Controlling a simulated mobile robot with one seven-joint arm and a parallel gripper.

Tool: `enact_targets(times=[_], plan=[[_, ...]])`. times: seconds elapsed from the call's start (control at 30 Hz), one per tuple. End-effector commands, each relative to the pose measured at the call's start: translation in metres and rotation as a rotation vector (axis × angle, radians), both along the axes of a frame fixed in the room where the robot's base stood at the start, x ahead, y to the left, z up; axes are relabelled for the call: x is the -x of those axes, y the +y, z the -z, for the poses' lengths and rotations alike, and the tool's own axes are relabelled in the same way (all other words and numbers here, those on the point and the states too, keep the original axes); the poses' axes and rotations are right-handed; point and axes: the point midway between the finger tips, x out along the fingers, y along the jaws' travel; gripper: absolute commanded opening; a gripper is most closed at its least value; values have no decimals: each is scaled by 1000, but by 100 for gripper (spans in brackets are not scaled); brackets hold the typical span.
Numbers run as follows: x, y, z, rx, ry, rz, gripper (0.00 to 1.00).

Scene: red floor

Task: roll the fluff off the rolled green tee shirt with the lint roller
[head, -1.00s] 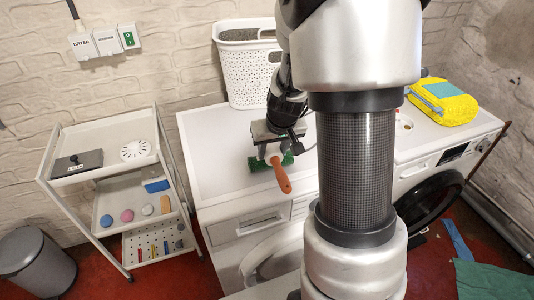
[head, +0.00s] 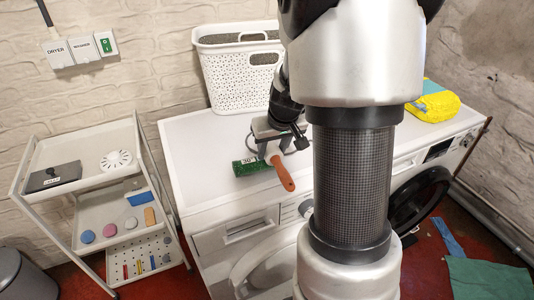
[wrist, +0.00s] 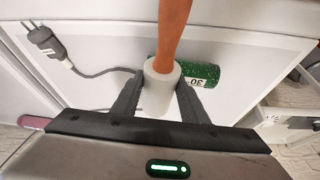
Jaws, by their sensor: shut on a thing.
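My gripper (head: 270,148) is shut on the lint roller, which has an orange handle (head: 283,173) pointing to the front right. In the wrist view my gripper (wrist: 157,97) has its two dark fingers on either side of the roller's white cylinder (wrist: 159,88). The rolled green tee shirt (head: 254,166) lies on the white machine top to the left of the handle. It also shows in the wrist view (wrist: 203,72), speckled, with a white label reading 30, beside and partly behind the white cylinder. I cannot tell whether the roller touches it.
The white machine top (head: 190,150) is clear to the left. A white basket (head: 232,85) stands behind, and a yellow folded cloth (head: 435,104) lies at the right. A grey plug and cable (wrist: 70,62) lie near the gripper. A white trolley (head: 75,185) stands left.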

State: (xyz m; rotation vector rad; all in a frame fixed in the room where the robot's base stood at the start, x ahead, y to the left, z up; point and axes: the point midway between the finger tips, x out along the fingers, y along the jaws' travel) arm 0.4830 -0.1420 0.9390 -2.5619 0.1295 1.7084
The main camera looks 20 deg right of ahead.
Motion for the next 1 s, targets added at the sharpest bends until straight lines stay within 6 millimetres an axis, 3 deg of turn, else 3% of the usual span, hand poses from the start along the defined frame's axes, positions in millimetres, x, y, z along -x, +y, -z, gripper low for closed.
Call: enact_targets(times=[1.0], plan=[[-4,41,0,1,1,-2,15]])
